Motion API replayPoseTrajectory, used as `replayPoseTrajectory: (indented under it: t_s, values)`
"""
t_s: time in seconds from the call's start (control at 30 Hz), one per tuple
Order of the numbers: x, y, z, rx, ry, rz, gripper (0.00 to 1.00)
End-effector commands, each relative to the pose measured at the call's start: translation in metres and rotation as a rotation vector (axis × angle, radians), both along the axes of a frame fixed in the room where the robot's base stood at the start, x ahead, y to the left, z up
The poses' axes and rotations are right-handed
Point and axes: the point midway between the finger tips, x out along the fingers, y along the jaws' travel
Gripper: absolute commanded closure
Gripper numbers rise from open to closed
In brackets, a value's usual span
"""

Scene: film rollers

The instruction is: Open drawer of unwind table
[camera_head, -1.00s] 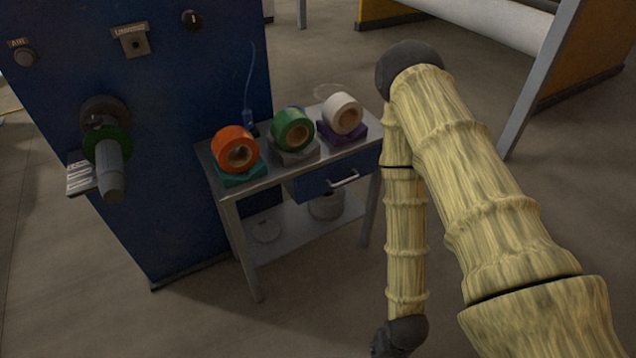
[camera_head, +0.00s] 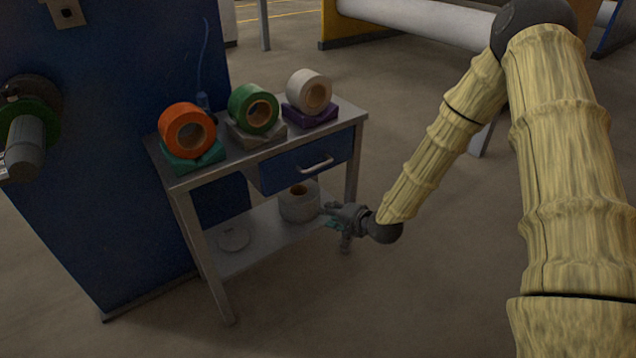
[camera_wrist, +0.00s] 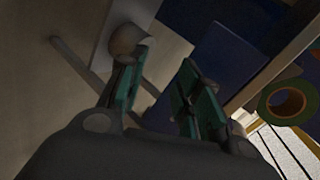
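The unwind table (camera_head: 225,172) is a grey metal table with a lower shelf, beside a blue machine. My gripper (camera_head: 332,213) is below and slightly right of the handle, near the lower shelf's right end, not touching the handle. In the wrist view my gripper (camera_wrist: 158,78) has its two green-padded fingers apart with nothing between them. A blue panel there (camera_wrist: 205,65) may be the drawer; I cannot make out the handle.
Orange (camera_head: 187,130), green (camera_head: 253,108) and white (camera_head: 309,91) rolls sit on holders on the tabletop. A grey roll (camera_head: 299,202) stands on the lower shelf close to my gripper. The blue machine (camera_head: 110,150) stands left. The floor in front is clear.

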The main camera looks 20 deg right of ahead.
Motion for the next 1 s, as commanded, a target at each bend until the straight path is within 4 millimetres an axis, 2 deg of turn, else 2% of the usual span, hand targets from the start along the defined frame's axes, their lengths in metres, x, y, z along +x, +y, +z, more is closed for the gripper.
replayPoseTrajectory:
  t_s: [0.03,0.2,0.43,0.67,1.0]
  values:
    - [0.018,-0.009,-0.003,0.045,-0.04,-0.025,0.66]
    - [0.061,-0.031,0.026,0.188,-0.142,-0.08,0.66]
    - [0.089,-0.05,0.055,0.299,-0.215,-0.111,0.66]
    - [0.102,-0.05,0.06,0.318,-0.227,-0.114,0.66]
    - [0.149,-0.033,0.047,0.316,-0.227,-0.112,0.66]
